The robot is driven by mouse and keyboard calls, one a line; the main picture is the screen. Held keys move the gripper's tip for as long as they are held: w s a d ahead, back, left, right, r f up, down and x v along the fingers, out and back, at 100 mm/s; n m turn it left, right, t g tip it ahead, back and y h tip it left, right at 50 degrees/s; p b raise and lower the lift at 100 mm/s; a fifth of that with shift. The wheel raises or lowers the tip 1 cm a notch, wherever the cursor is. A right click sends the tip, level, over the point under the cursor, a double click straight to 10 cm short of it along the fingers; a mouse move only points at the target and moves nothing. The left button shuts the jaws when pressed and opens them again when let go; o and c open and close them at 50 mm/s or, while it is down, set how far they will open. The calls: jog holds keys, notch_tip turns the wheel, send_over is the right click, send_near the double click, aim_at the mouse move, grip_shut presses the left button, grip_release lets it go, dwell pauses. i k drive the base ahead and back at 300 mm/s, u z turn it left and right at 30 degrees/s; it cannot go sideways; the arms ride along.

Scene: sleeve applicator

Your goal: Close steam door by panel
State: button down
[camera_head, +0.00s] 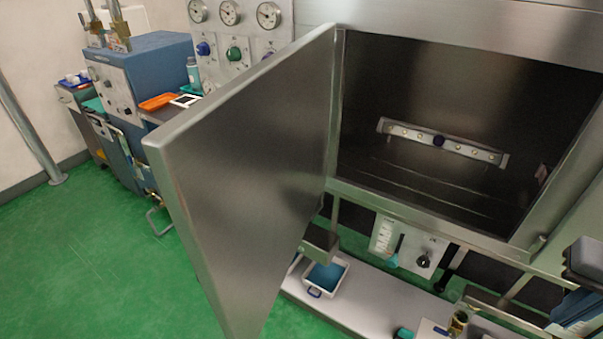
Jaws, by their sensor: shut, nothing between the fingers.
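The steam door (250,150) is a thick brushed-metal panel at the centre-left. It stands wide open, swung out from the left side of the chamber opening towards me. No handle shows on the door. My gripper is not seen in this view.
A pale lower shelf (370,300) holds a white tray with blue contents (325,276). Dark bins (585,265) sit at the right edge. A blue machine (150,75) and gauges (230,12) are behind the door. Green floor (80,250) is clear at left.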

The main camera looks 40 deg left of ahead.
aim_at(239, 173)
jog(key=z, duration=1.4)
jog(key=k, duration=2.2)
jog(key=u, duration=1.55)
jog(key=i, duration=0.5)
jog(key=z, duration=0.05)
jog(key=k, duration=0.5)
jog(key=z, duration=0.2)
jog(key=i, duration=0.25)
jog(key=u, duration=0.2)
